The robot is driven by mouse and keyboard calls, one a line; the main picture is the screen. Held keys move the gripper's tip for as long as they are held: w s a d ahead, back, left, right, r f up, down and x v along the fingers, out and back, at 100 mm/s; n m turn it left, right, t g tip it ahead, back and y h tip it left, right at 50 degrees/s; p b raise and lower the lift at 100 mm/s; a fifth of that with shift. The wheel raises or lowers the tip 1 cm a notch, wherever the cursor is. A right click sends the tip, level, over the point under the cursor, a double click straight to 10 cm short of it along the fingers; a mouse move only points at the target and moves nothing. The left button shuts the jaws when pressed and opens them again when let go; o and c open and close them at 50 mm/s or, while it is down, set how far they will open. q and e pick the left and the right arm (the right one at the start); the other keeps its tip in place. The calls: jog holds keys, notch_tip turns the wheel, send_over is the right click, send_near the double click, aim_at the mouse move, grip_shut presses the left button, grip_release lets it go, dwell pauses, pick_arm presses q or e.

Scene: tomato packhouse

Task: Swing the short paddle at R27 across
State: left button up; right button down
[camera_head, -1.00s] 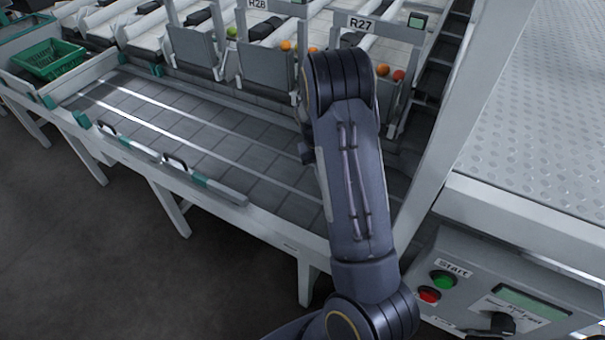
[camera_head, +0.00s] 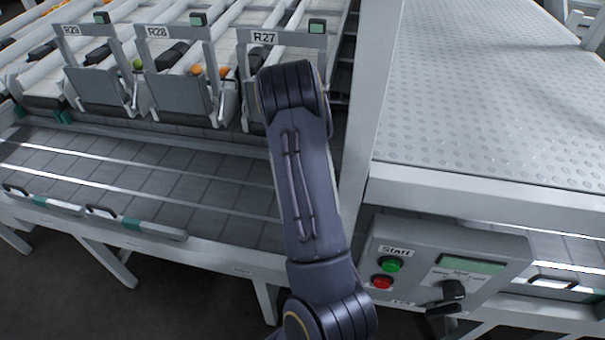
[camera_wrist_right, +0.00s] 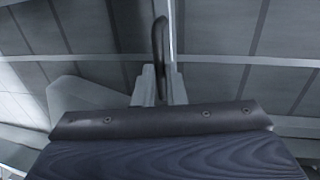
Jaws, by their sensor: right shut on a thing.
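The R27 sign (camera_head: 264,37) hangs on a gate frame at the end of a lane. My right arm rises in front of that gate in the head view and hides most of it, and my right gripper is hidden there. In the right wrist view my right gripper (camera_wrist_right: 160,84) has its two pale fingers closed around a thin dark upright bar (camera_wrist_right: 158,38). I cannot tell for certain that this bar belongs to the short paddle. A dark grained panel with a black riveted strip (camera_wrist_right: 158,121) fills the bottom of that view. My left gripper is not in view.
Gates R28 (camera_head: 158,32) and R29 (camera_head: 72,30) stand to the left. A grey slatted trough (camera_head: 130,180) runs below them, with black-handled bars (camera_head: 135,224) along its front. A control box (camera_head: 440,262) and a studded metal deck (camera_head: 480,100) are at the right.

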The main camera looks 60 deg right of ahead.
jog(key=shift+s+d, duration=0.2)
jog(key=shift+s, duration=0.25)
jog(key=c, duration=1.5)
grip_release()
jog(key=shift+s, duration=0.1)
jog(key=shift+r, duration=0.2)
jog(key=r, duration=0.2)
jog(key=w+r, duration=0.1)
jog(key=r, duration=0.4)
jog(key=shift+w+a+r+p, duration=0.15)
jog(key=shift+w+a+p, duration=0.15)
jog(key=shift+p, duration=0.1)
